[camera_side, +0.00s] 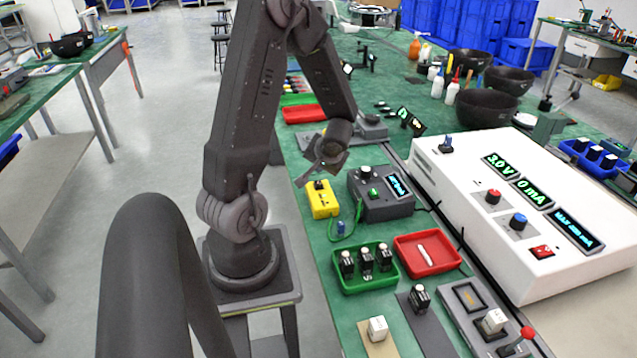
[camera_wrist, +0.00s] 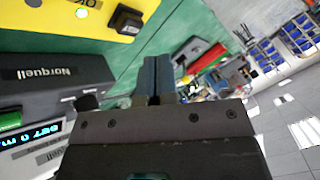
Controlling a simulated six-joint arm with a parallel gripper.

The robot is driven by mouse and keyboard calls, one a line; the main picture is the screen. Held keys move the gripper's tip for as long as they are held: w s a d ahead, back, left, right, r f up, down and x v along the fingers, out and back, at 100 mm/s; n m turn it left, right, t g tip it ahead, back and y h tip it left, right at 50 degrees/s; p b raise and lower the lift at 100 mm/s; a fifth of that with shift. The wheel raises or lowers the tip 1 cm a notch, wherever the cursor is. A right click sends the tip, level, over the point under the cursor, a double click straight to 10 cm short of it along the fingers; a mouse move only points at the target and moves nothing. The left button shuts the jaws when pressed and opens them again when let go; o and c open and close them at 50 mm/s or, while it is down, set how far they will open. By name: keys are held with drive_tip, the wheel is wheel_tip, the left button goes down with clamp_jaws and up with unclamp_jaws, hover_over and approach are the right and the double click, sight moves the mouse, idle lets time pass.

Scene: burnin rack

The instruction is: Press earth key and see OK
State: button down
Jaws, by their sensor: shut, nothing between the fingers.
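The yellow box (camera_side: 324,206) lies on the green bench top under my arm. In the wrist view the yellow box (camera_wrist: 50,22) fills the upper left. It carries a black key (camera_wrist: 128,20) at its right end and a small pale round lamp (camera_wrist: 82,12) beside the letters OK. I cannot tell whether the lamp is lit. My gripper (camera_wrist: 155,78) is shut and empty, apart from the key in that view. In the side view my gripper (camera_side: 322,176) hangs just above the far end of the box; its fingertips are hard to make out.
A dark grey meter (camera_side: 382,205) with a green button and lit display stands right of the yellow box. A green tray (camera_side: 345,285) with several black parts and a red tray (camera_side: 448,262) lie nearer. A large white power supply (camera_side: 560,240) stands at right.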

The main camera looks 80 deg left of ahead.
sight(321, 182)
drive_tip(key=shift+r, duration=1.85)
drive_tip(key=shift+d, duration=0.1)
drive_tip(key=d+r+m+t+h, duration=0.2)
drive_tip(key=d+r, duration=0.3)
drive_tip(key=d, duration=0.5)
drive_tip(key=d+r+m+t+h, duration=0.2)
drive_tip(key=d+r+m+h, duration=0.1)
drive_tip(key=d, duration=0.8)
drive_tip(key=s+d+r+m+t+h, duration=0.1)
drive_tip(key=d+r+m+t+h, duration=0.1)
drive_tip(key=d+r+m, duration=0.3)
drive_tip(key=d+r, duration=0.3)
drive_tip(key=d, duration=0.2)
drive_tip(key=shift+d+t, duration=0.25)
drive_tip(key=shift+t, duration=0.05)
